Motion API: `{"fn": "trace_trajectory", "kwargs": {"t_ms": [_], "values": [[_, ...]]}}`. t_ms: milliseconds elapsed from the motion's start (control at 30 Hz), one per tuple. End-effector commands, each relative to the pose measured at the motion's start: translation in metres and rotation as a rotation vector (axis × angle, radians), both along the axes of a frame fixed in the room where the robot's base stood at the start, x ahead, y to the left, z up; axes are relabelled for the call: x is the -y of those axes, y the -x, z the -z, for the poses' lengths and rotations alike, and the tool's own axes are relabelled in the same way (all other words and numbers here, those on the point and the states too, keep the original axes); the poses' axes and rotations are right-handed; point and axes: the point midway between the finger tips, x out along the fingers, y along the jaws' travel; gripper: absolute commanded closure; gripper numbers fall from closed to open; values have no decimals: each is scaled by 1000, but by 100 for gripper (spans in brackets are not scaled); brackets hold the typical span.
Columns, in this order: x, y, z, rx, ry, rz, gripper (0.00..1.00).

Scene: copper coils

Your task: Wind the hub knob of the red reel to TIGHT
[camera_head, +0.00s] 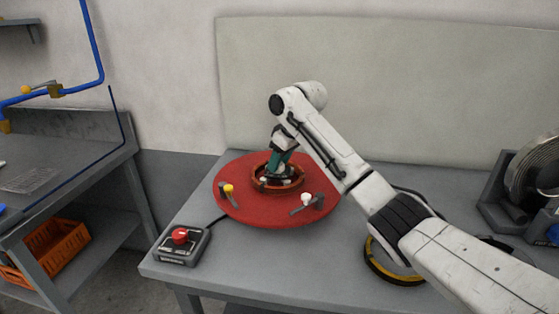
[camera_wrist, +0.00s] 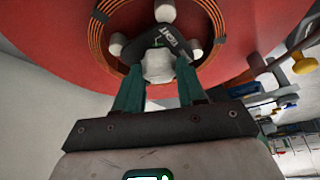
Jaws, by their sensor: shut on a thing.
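The red reel (camera_head: 240,205) lies flat on the grey bench, with a copper winding (camera_head: 258,184) around its hub. It also fills the top of the wrist view (camera_wrist: 70,40). My gripper (camera_head: 282,168) reaches down into the hub. In the wrist view, my gripper's teal fingers (camera_wrist: 158,75) are shut on the pale front lobe of the hub knob (camera_wrist: 158,66), one finger on each side. More pale lobes show around the hub. A dark plate (camera_wrist: 176,42) beside the knob reads TIGHT. A small green mark shows near its middle. In the head view my gripper mostly hides the knob.
A yellow-topped peg (camera_head: 229,189) and a white-topped peg (camera_head: 306,199) stand on the reel. A red-button box (camera_head: 180,238) sits at the bench's left corner. A yellow-black ring (camera_head: 397,273) lies under my arm. A metal spool (camera_head: 535,165) stands at right.

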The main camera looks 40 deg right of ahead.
Motion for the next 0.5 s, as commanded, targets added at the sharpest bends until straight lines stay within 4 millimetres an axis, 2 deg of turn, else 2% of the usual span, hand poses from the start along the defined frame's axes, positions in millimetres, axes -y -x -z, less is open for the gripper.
{"fn": "trace_trajectory", "kwargs": {"t_ms": [33, 200, 500], "values": [[0, 0, 0, 0, 0, 0, 75], [0, 0, 0, 0, -1, 0, 91], [-2, 0, -2, -1, -1, 37, 91]]}}
